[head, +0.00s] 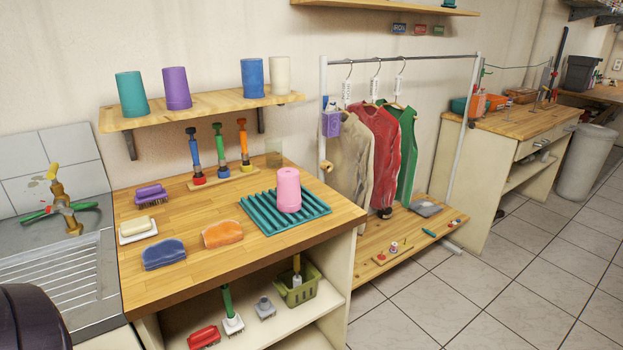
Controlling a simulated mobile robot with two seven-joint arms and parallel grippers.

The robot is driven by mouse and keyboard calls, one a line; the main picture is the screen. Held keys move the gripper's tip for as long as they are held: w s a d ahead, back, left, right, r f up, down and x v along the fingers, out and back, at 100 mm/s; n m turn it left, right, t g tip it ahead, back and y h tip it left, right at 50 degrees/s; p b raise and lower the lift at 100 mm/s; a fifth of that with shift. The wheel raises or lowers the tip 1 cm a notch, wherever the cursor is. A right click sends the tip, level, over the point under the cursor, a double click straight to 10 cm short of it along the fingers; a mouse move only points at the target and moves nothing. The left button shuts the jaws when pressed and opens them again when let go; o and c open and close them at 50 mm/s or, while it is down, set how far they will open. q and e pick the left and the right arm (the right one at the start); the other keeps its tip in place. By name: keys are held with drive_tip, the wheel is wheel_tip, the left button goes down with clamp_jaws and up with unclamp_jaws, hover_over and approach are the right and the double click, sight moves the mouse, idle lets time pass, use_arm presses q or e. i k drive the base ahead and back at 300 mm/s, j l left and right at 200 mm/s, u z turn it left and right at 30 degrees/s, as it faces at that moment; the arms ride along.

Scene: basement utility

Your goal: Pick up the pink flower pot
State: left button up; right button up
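The pink flower pot (288,188) stands on a teal ribbed drying mat (258,222), toward the right side of the wooden counter. It looks like a plain tapered cylinder, narrower at the top, so it seems to rest upside down. Nothing touches it except the mat. Neither of my grippers shows in the head view.
An orange sponge (222,234) and a clear glass (273,153) are near the mat. A rack of colored brushes (222,177) stands behind. A wall shelf (207,108) with several similar cylinders hangs above. A clothes rail (323,120) stands right of the counter.

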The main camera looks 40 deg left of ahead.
sight(289, 200)
drive_tip(key=i+l+u, duration=0.1)
drive_tip(key=i+u, duration=0.25)
drive_tip(key=i, duration=0.2)
drive_tip(key=i+l+u, duration=0.35)
drive_tip(key=i, duration=0.15)
drive_tip(key=i+l+u, duration=0.2)
drive_tip(key=u, duration=0.2)
drive_tip(key=i+l+u, duration=0.25)
drive_tip(key=u, duration=0.15)
drive_tip(key=i+l+u, duration=0.25)
drive_tip(key=u, duration=0.2)
drive_tip(key=i+l+u, duration=0.15)
drive_tip(key=l+u, duration=0.25)
drive_tip(key=l, duration=0.1)
